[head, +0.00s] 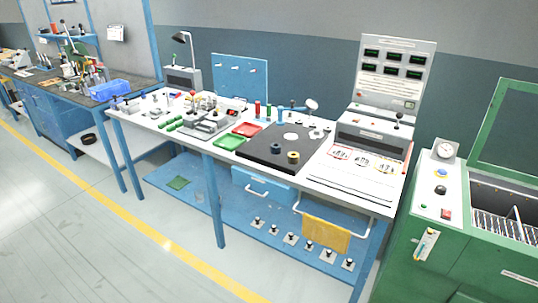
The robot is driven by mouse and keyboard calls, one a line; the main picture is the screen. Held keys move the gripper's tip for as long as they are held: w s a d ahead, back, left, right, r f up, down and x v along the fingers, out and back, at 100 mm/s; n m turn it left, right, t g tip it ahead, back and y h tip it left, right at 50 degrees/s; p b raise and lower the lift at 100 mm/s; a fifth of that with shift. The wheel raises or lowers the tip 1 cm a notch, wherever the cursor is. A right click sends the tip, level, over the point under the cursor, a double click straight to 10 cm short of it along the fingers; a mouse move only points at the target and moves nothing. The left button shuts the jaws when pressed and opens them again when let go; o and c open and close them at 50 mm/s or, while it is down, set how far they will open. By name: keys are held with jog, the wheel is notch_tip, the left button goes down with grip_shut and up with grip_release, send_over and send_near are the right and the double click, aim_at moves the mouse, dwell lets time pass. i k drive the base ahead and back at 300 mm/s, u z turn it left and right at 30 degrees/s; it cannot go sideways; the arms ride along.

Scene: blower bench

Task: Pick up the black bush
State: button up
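A small dark, round piece (276,148), which looks like the black bush, stands on the black mat (262,158) on the white-topped bench. A brass-coloured round piece (293,158) stands close to its right, apart from it. Both are small in this view, so fine detail cannot be told. My gripper is not in view.
A red tray (247,129) and a green tray (229,142) lie left of the mat. A white disc (291,136) is at its back. A console (372,140) stands right, a green cabinet (425,225) beyond. Grey floor (90,225) in front is clear.

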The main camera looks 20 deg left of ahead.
aim_at(276, 148)
jog(key=u, duration=0.85)
